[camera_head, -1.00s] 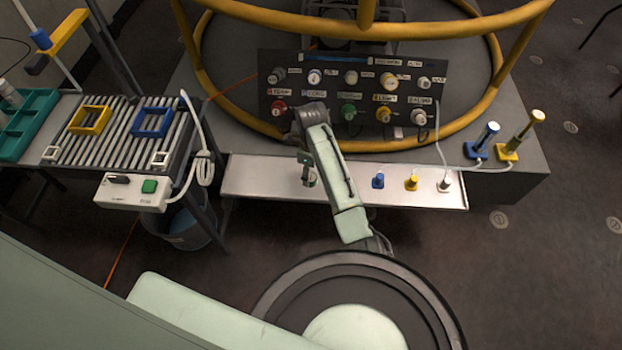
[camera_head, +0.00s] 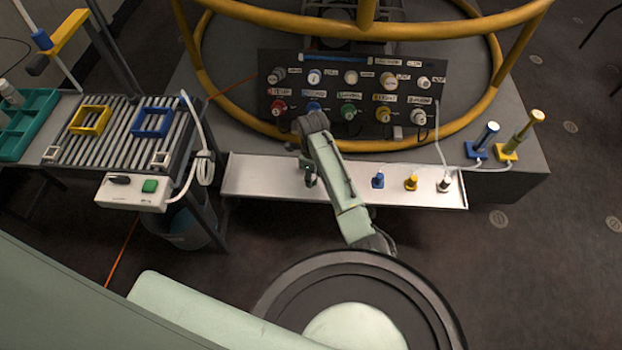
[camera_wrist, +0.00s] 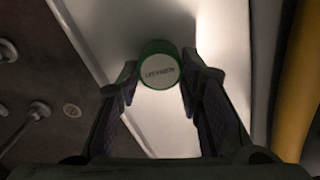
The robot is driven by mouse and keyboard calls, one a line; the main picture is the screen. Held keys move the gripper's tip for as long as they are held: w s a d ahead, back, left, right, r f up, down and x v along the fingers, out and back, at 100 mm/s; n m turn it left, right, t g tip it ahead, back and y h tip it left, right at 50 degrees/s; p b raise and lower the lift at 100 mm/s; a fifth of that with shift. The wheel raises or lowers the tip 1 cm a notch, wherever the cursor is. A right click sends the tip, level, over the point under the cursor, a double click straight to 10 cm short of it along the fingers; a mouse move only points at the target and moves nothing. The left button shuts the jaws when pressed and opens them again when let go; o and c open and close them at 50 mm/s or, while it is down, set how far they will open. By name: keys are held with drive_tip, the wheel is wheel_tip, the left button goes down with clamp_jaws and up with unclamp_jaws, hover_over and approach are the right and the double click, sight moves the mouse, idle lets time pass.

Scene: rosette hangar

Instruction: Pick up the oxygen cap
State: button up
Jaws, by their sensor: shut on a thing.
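The oxygen cap (camera_wrist: 160,68) is a round green cap with a pale, printed top face; the lettering is too small to read surely. In the wrist view it sits between the two fingertips of my gripper (camera_wrist: 159,82), and both fingers are shut on its sides. In the head view my gripper (camera_head: 309,178) points down over the left part of the pale metal tray (camera_head: 262,178), and the cap is mostly hidden there. I cannot tell whether the cap touches the tray.
A blue cap (camera_head: 378,181), a yellow cap (camera_head: 411,183) and a white-topped dark cap (camera_head: 445,185) stand on the tray to the right. Behind is a dark panel (camera_head: 330,98) with several coloured fittings and a yellow tubular frame (camera_head: 497,80). A roller bench (camera_head: 122,118) stands left.

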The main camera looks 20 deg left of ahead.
drive_tip(key=shift+c, duration=0.8)
drive_tip(key=shift+r, duration=0.1)
drive_tip(key=shift+r, duration=0.3)
drive_tip(key=r, duration=0.1)
drive_tip(key=s+r, duration=0.1)
drive_tip(key=shift+r, duration=0.3)
drive_tip(key=s+d+r+b, duration=0.1)
drive_tip(key=s+d, duration=0.1)
drive_tip(key=s, duration=1.2)
drive_tip(key=shift+s+d+r, duration=0.2)
drive_tip(key=shift+s+r, duration=0.1)
drive_tip(key=shift+s, duration=0.1)
